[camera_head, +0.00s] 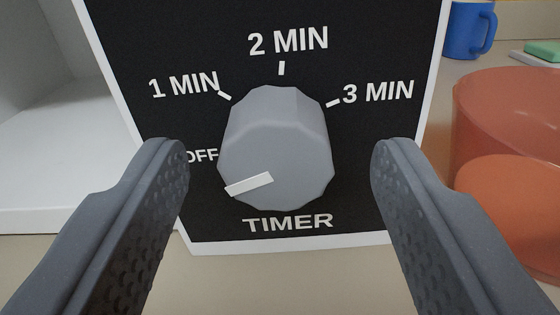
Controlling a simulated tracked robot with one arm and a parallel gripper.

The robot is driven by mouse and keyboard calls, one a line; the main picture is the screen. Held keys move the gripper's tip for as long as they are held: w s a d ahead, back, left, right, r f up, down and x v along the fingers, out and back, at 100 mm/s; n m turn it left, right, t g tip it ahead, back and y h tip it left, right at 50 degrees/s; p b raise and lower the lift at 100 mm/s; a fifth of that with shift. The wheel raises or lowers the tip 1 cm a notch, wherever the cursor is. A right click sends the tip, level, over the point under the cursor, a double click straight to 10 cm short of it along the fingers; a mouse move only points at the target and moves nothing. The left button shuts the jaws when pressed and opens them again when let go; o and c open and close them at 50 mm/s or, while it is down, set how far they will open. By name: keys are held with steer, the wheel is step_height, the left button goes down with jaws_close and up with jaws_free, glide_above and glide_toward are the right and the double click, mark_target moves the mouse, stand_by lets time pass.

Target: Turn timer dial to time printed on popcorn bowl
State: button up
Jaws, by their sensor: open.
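The grey timer dial (278,140) sits on a black panel (130,55) with a white border. Printed marks read OFF at left, 1 MIN, 2 MIN and 3 MIN, with TIMER below. The dial's white pointer (249,184) points left and slightly down, just below the OFF label. My gripper (280,150) is open, one finger on each side of the dial, with a gap on both sides. The left finger partly covers OFF. Reddish-orange bowl-like shapes (510,115) stand at the right edge, cut off by the frame. No printed time shows on them.
A blue mug (469,30) stands at the top right, near a green and white item (541,50). A white box-like opening (60,140) lies left of the panel. A beige counter (270,280) shows below the panel.

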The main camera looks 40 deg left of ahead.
steer(key=shift+w+a, duration=0.1)
steer(key=shift+w, duration=0.05)
steer(key=c, duration=1)
steer(key=shift+o, duration=0.2)
